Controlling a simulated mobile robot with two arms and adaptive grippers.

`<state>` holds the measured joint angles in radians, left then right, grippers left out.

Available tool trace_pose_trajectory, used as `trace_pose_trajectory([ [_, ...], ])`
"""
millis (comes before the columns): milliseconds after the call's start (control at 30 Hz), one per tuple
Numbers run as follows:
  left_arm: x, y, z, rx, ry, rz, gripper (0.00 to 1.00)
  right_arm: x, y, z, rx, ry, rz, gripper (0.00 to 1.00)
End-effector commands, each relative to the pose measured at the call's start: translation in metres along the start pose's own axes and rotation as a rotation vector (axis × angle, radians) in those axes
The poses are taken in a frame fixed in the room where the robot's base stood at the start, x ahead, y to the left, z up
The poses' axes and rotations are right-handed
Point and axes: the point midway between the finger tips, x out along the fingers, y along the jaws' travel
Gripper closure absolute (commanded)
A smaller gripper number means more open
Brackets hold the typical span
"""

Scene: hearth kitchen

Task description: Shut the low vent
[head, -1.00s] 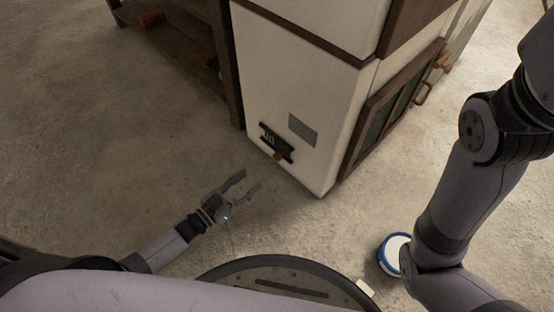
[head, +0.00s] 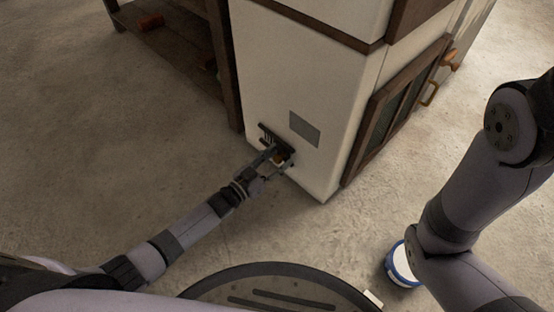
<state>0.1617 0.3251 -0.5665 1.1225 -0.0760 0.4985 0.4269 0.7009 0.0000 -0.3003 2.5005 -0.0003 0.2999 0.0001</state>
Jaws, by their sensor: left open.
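The low vent (head: 265,130) is a small dark slotted plate near the bottom of the white side of the stove. Its small orange-brown knob (head: 279,158) sits at the lower right of the plate. My left gripper (head: 281,160) is at the vent with its open fingers on either side of the knob. The fingers partly cover the vent, and I cannot tell whether they touch the knob. My right arm enters at the right edge, and its gripper is out of the picture.
The white stove body (head: 290,80) has a grey plate (head: 305,129) above the vent and a dark framed door (head: 395,110) on its right face. A dark wooden shelf (head: 180,55) stands at left. A blue-and-white round thing (head: 402,266) is on the floor at right. Floor at left is clear.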

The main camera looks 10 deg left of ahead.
Motion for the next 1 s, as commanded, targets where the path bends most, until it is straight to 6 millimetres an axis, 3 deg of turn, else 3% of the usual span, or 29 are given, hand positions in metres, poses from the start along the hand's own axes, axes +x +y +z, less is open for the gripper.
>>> trace_pose_trajectory([
  [700, -0.0006, 0.0002, 0.0003, 0.0, 0.0, 0.0, 0.99, 0.0, -0.0001, -0.0001, 0.0, 0.0, 0.0, 0.6],
  [1000, -0.0007, 0.0001, 0.0004, 0.0, 0.0, 0.0, 1.0, -0.0001, 0.0, 0.0001, 0.0, 0.0, 0.0, 0.6],
])
